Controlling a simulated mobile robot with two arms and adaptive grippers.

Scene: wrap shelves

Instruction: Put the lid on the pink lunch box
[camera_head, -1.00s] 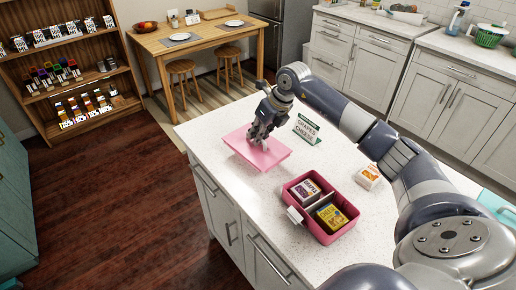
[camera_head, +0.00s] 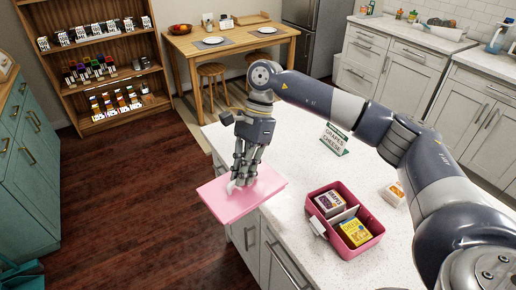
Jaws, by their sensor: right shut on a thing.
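The pink lid (camera_head: 218,203) is a flat light-pink panel at the left edge of the white counter, partly out past that edge. My right gripper (camera_head: 240,185) points down and is shut on the lid near its middle. The darker pink lunch box (camera_head: 374,225) stands open on the counter, to the right of the lid and apart from it. A divider splits it; a purple-and-white box (camera_head: 329,203) is in one compartment and a yellow box (camera_head: 355,232) in the other. My left gripper is not in view.
A small green-and-white sign (camera_head: 334,140) stands on the white counter (camera_head: 290,228) behind the lunch box. A small white-and-orange box (camera_head: 394,194) is right of it. A wooden table (camera_head: 225,42) and shelves (camera_head: 110,60) are at the back. Dark wood floor lies left of the counter.

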